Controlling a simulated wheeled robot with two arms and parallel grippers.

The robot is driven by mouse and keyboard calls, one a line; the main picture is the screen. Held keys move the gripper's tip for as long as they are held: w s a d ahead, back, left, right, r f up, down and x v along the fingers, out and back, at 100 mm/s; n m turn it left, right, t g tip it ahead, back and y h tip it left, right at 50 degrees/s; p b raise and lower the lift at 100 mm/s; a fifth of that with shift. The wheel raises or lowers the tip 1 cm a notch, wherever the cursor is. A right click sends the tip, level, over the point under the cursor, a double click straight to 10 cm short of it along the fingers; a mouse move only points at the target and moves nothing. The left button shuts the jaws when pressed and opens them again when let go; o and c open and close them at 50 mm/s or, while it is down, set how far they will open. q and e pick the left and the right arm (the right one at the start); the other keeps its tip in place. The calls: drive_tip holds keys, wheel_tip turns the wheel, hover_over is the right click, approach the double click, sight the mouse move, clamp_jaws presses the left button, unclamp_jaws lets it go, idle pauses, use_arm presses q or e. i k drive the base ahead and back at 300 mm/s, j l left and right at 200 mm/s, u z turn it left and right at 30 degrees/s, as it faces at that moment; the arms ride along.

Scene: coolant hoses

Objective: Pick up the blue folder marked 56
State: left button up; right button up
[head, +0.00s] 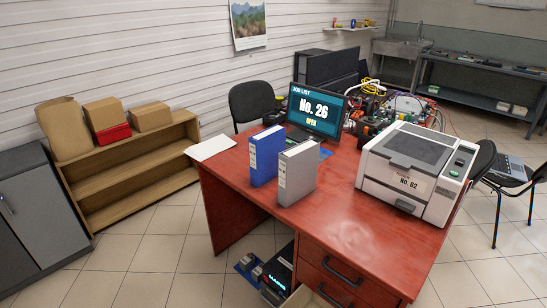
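A blue folder (268,155) stands upright on the red desk (335,225), near its left side. A pale label shows on its spine, but the number on it is too small to read. A grey folder (300,172) stands upright just in front of it and to the right, and may overlap it slightly in the picture. Neither of my grippers is in view.
A monitor (317,108) reading "No. 26" stands behind the folders. A printer (415,172) marked "No. 62" sits at the desk's right. Papers (210,147) lie at the left corner. A chair (250,102) is behind the desk. The tiled floor at left front is clear.

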sight(264, 146)
drive_tip(key=j+z, duration=0.1)
drive_tip(key=z, duration=0.25)
drive_tip(key=i+j+z, duration=0.1)
drive_tip(key=z, duration=0.25)
drive_tip(key=j+z, duration=0.2)
drive_tip(key=z, duration=0.15)
drive_tip(key=j+z, duration=0.3)
drive_tip(key=j, duration=0.4)
drive_tip(key=j+z, duration=0.3)
drive_tip(key=j, duration=0.35)
drive_tip(key=j+z, duration=0.3)
drive_tip(key=j, duration=0.4)
drive_tip(key=k, duration=0.05)
